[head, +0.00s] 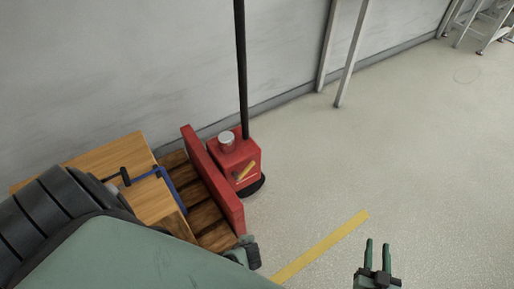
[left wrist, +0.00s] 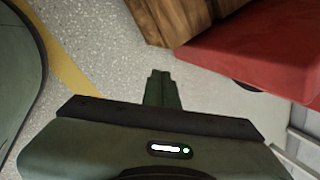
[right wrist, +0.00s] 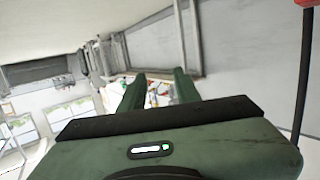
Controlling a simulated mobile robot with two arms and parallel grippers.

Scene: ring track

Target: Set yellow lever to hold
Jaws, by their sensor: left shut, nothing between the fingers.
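The yellow lever (head: 245,170) is on the side of a red box (head: 236,154) with a silver cap and a black pole behind it. The lever lies at a slant, its right end higher; its markings are too small to read. My right gripper (head: 378,243) is open and empty at the lower right, well apart from the lever. My left gripper (left wrist: 163,75) is shut and empty in the left wrist view, near a red board; the lever is not visible there.
A red board (head: 213,178) stands just left of the red box, at the end of a wooden cart (head: 190,198) carrying a wooden crate (head: 130,175). A yellow floor line (head: 322,246) runs in front. White posts (head: 348,60) stand at the wall. The floor at right is clear.

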